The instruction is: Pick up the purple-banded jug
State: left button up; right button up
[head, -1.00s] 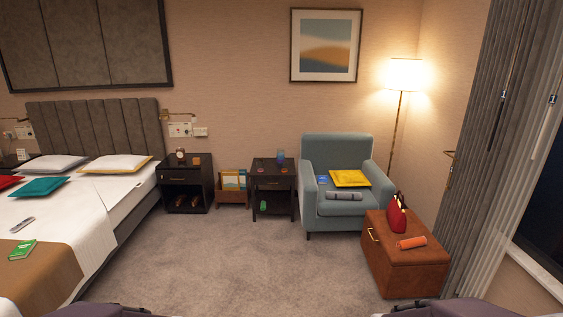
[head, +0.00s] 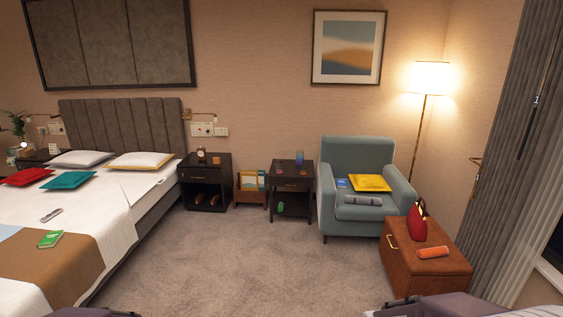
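I see no jug with a purple band that I can make out in the head view. A small blue vessel (head: 299,157) stands upright on the dark side table (head: 288,169) between the bed and the armchair; it is too small to tell its kind or any band. Only parts of my own arms show at the bottom edge, at the left and the right. Neither gripper is in the picture, and both are far from the side table.
The bed (head: 130,240) fills the left. A dark nightstand (head: 206,182), a magazine holder (head: 251,190) and a teal armchair (head: 345,210) stand along the back wall. A brown chest (head: 400,255) with a red handbag (head: 416,222) stands at the right. The carpet (head: 240,260) between is clear.

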aim_at(300, 153)
jog(key=i, duration=5.9)
jog(key=i+u, duration=0.35)
jog(key=i+l, duration=0.05)
